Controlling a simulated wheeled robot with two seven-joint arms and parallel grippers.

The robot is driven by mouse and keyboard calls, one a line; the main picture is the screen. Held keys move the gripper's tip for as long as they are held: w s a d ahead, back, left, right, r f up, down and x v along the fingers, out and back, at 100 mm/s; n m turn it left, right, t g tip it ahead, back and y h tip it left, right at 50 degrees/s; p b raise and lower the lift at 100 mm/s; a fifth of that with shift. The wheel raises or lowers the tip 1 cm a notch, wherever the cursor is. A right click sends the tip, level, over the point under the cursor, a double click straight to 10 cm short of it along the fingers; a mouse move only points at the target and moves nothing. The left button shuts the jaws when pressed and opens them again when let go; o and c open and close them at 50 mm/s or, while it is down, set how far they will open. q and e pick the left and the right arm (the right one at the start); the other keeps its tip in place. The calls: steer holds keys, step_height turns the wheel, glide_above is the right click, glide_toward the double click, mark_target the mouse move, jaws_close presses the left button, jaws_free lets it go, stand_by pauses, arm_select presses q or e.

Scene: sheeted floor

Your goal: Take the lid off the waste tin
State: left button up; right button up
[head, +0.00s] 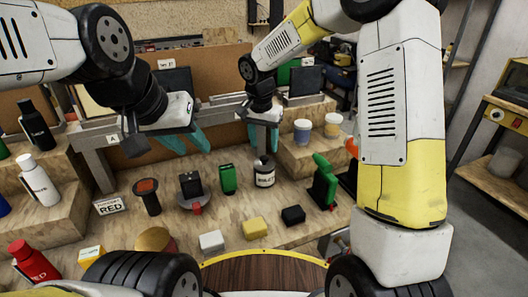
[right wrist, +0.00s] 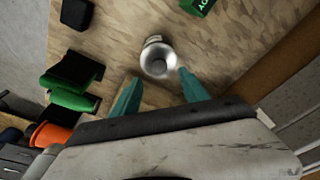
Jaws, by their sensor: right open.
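The waste tin (head: 264,178) is a small cylinder with a pale label, upright on the wooden board. Its shiny metal top, the lid (right wrist: 158,62), shows in the right wrist view, with a dark spot in the middle. My right gripper (head: 262,138) is above the tin, open and empty. In the right wrist view its teal fingers (right wrist: 160,88) are apart, with the tin just beyond the tips and roughly centred between them. My left gripper (head: 187,143) hangs to the left, above the board, fingers apart and empty.
A black block (head: 293,215) and a yellow block (head: 255,227) lie in front. Two cups (head: 302,131) stand on the raised step at right.

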mark_target(264, 157)
step_height(264, 157, down, 5)
steer(key=shift+w, duration=0.1)
jaws_close()
stand_by(0.3)
